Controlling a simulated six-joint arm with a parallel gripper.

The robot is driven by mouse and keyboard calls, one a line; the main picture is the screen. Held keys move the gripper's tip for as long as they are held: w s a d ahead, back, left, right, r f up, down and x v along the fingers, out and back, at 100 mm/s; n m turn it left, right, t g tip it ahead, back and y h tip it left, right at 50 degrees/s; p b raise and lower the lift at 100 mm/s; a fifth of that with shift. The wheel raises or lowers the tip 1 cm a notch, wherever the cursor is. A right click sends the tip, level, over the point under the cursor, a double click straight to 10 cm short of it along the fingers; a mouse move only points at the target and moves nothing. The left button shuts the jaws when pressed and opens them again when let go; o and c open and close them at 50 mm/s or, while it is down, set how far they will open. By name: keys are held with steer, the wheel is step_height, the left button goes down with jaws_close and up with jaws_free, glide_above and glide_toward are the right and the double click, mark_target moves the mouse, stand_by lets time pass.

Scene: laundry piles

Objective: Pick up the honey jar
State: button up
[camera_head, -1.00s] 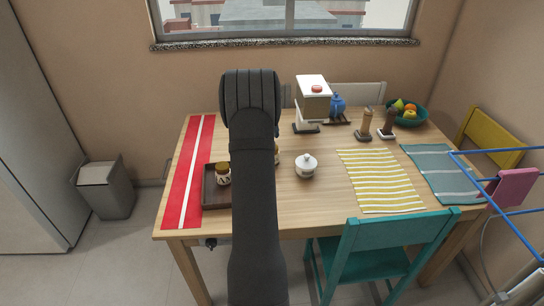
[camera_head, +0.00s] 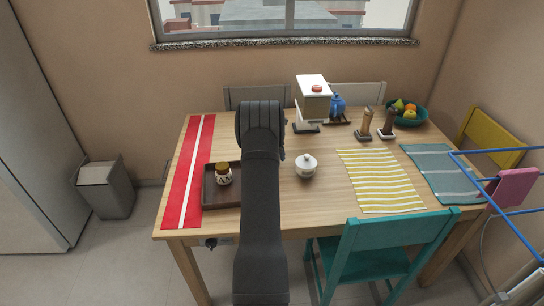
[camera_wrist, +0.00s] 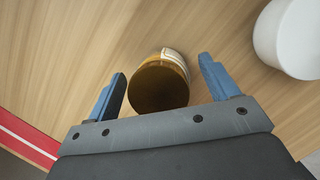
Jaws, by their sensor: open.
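In the wrist view, an amber-brown jar with a pale label (camera_wrist: 160,88), apparently the honey jar, stands on bare wood between my gripper's fingers. My gripper (camera_wrist: 162,72) is open, with one blue finger on each side of the jar. Gaps show between the jar and both fingers, so it is not gripped. In the head view my arm hides this jar and my gripper's fingers.
A white lidded bowl (camera_head: 306,168) stands right of my arm; a white rounded object (camera_wrist: 290,38) shows right of the fingers in the wrist view. The red runner (camera_head: 181,196) lies at left. A white grinder-like appliance (camera_head: 313,100) stands behind. Clear wood lies around the jar.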

steer(key=shift+w+d+f, duration=0.15)
steer(key=shift+f, duration=0.5)
steer(key=c, duration=1.3)
steer(key=shift+r, duration=0.15)
